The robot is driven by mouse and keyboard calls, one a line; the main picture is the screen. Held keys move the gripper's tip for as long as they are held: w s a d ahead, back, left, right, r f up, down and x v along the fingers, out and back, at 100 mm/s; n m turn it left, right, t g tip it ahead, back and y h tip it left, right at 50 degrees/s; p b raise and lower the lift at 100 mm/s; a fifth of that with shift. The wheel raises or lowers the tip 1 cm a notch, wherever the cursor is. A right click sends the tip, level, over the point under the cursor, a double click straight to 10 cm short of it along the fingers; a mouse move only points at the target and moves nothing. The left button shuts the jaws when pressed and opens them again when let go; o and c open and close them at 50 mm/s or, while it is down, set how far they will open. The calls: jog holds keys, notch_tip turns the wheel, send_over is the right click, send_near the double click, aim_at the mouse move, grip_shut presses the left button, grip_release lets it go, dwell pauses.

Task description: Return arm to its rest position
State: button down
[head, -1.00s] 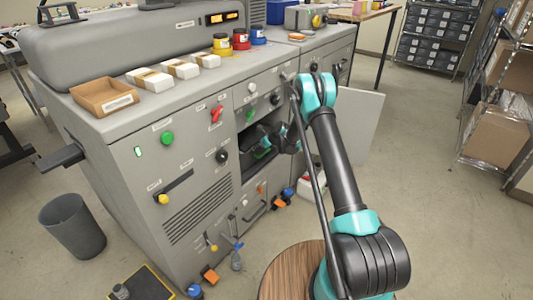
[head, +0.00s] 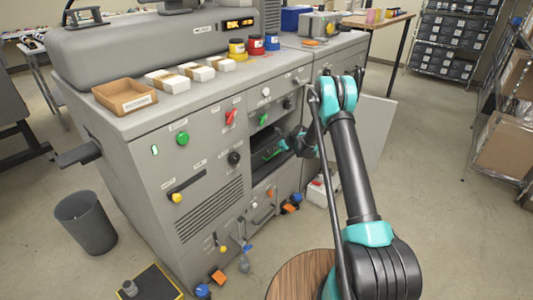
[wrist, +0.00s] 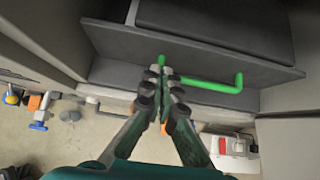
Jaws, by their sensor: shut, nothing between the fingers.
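My gripper (wrist: 163,72) is shut and empty in the wrist view. Its fingertips point at a dark drawer or tray front (wrist: 190,65) with a green handle (wrist: 215,88). The tips overlap the left end of the handle in the picture; I cannot tell whether they touch it. In the head view my arm reaches from the lower right to the open bay (head: 262,170) of the grey laminator (head: 130,150). The gripper's fingers are hard to make out there, being dark against the bay.
An open door panel (head: 362,135) stands right of the bay. Valves with blue and orange handles (head: 290,204) sit low on the machine. A round wooden top (head: 300,277) lies close in front. A bin (head: 86,222) stands at left.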

jog(key=s+d+r+n+h, duration=0.2)
jog(key=s+d+r+n, duration=0.5)
jog(key=s+r, duration=0.5)
jog(key=s+d+r+n+h, duration=0.2)
jog(key=s+d+r+n, duration=0.55)
jog(key=s, duration=0.65)
jog(key=s+d+n+h, duration=0.1)
jog(key=s+d+n, duration=0.2)
jog(key=s, duration=0.6)
jog(key=s+d+n+h, duration=0.1)
jog(key=s+d+n, duration=0.2)
jog(key=s, duration=0.6)
jog(key=s+d+n+g+h, duration=0.1)
jog(key=s+d+n, duration=0.3)
jog(key=s, duration=0.5)
jog(key=shift+s, duration=0.3)
jog(key=shift+r+n, duration=0.1)
jog(key=shift+n, duration=0.15)
